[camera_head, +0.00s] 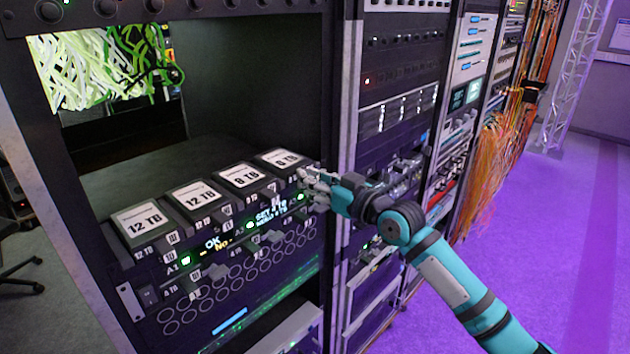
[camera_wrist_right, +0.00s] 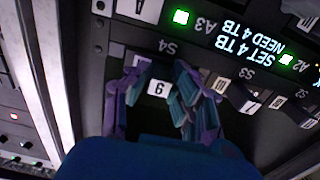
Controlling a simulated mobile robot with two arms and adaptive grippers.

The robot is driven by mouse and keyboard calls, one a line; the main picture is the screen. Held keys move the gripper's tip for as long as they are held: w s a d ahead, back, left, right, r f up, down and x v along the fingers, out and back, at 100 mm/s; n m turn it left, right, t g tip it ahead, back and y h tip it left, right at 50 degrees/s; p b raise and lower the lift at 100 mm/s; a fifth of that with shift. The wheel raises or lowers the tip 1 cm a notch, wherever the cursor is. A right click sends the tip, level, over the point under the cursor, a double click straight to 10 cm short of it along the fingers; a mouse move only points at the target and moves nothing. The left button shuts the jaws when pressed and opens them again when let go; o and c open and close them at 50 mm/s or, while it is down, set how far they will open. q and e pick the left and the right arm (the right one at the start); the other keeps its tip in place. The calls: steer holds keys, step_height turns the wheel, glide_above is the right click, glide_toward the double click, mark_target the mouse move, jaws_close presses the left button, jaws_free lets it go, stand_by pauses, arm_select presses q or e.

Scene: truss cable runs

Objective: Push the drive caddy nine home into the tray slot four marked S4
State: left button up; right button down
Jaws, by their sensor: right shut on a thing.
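My right gripper (camera_head: 312,190) is at the right end of the drive unit in the head view. In the right wrist view, which is upside down, its fingers (camera_wrist_right: 153,98) are on both sides of the drive caddy nine (camera_wrist_right: 158,87), with its white number label between them. The gripper is shut on this caddy. The S4 mark (camera_wrist_right: 168,47) is on the dark tray (camera_wrist_right: 130,33) right beside the caddy, so the caddy is at slot four. How deep it sits is hard to tell. My left gripper is not in view.
Drives labelled 12 TB (camera_head: 141,219) and 8 TB (camera_head: 281,159) stand in a row above the slots. A display (camera_wrist_right: 238,43) reads SET 4 TB, NEED 4 TB, between green lights. A rack post (camera_head: 340,150) is close by my right gripper.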

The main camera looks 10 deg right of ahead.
steer(key=shift+w+a+r, duration=0.15)
steer(key=c, duration=1.6)
jaws_free()
steer(key=o, duration=0.5)
steer(key=shift+o, duration=0.2)
steer(key=shift+f, duration=0.2)
steer(key=shift+s+d, duration=0.35)
steer(key=v, duration=1.1)
steer(key=shift+r, duration=0.15)
